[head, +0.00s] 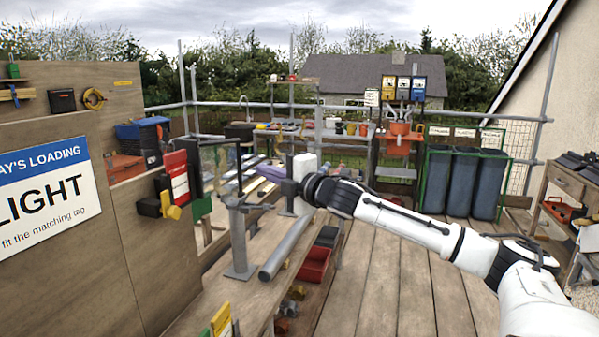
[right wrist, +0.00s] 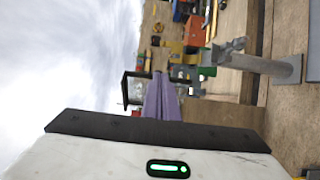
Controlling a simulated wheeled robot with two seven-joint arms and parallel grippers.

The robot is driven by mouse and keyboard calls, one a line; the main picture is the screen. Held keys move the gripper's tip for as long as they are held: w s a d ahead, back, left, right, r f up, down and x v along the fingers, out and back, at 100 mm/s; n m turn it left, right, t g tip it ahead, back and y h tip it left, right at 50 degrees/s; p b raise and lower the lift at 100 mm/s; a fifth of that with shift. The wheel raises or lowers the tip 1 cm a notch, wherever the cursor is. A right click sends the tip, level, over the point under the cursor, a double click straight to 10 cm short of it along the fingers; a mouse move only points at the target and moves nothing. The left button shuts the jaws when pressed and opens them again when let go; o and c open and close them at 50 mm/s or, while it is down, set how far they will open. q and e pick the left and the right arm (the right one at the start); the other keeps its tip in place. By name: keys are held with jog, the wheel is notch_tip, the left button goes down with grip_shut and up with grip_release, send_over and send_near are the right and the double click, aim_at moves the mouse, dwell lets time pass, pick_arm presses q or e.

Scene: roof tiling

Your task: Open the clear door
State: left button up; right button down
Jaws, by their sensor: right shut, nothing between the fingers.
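What looks like the clear door (head: 218,160) is a see-through panel with a thin dark frame, beside the red and black units on the wooden board's end. It seems to stand upright, but I cannot tell how far it is open. A dark-framed clear pane (right wrist: 137,89) in the right wrist view may be the same door. My right gripper (head: 287,190) reaches in from the right, shut and empty. It is to the right of the door and the grey post, apart from the door in the picture. My left gripper is not in view.
A grey metal post (head: 238,240) on a plate stands on the bench between door and gripper, with a grey tube (head: 287,248) lying beside it. A red bin (head: 314,266) sits below. A loading sign (head: 45,195) hangs at left. The deck at right is largely clear.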

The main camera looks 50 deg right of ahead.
jog(key=s+d+p, duration=0.2)
jog(key=s+d, duration=0.3)
jog(key=shift+d+p, duration=0.2)
jog(key=shift+p, duration=0.1)
jog(key=shift+s+r, duration=0.1)
